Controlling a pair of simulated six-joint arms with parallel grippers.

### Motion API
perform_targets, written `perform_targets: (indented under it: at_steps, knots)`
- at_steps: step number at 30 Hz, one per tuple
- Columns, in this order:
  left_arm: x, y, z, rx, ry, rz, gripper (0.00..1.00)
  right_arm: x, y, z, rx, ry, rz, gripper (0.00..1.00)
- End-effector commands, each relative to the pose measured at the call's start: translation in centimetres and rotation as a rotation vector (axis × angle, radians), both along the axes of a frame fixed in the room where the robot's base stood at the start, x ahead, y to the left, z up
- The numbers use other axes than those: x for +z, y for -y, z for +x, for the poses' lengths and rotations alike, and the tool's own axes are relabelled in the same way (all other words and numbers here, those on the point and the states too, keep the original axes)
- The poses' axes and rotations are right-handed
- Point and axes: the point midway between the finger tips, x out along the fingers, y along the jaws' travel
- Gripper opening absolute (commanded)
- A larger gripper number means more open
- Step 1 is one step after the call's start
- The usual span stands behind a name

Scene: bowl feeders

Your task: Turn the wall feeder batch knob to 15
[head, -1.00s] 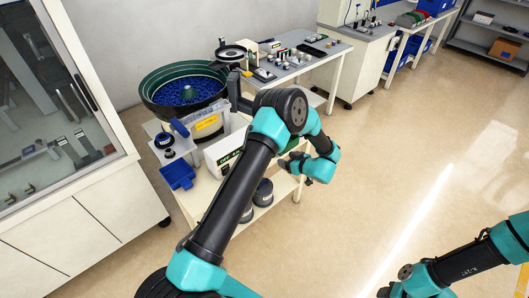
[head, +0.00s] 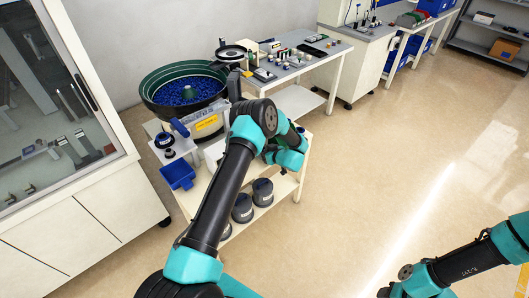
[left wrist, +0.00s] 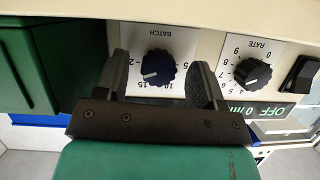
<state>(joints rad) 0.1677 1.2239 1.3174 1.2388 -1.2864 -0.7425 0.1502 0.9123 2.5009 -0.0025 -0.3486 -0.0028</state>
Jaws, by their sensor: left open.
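The black batch knob (left wrist: 158,68) sits on a white scale plate marked BATCH (left wrist: 160,40), upside down in the left wrist view. Its white pointer line slants to the lower left in that view; I cannot tell exactly which number it meets. My left gripper (left wrist: 162,88) is open, with one finger on each side of the knob and a visible gap to it. In the head view my left arm hides the gripper and most of the control box (head: 213,152). My right arm shows at the lower right, but its gripper is out of view.
A green block (left wrist: 45,60) is on the other side. The bowl feeder (head: 185,110) stands above, and a blue bin (head: 178,175) at left.

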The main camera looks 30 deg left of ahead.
Motion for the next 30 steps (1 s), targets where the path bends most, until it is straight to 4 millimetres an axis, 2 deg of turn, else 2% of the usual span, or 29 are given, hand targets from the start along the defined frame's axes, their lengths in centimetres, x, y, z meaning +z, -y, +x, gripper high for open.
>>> perform_targets:
  at_steps: [10,25,30]
  knots:
    - [-0.14,-0.32,0.12,-0.001,-0.001,0.000,0.63,0.00,0.00,0.00,0.000,0.000,0.000,0.43]
    - [-0.12,-0.31,0.11,-0.001,0.000,0.000,0.15,0.00,0.00,0.00,0.000,0.000,0.000,0.43]
    - [-0.11,-0.31,0.10,-0.001,0.003,-0.001,0.14,0.00,0.00,0.00,0.000,0.000,0.000,0.43]
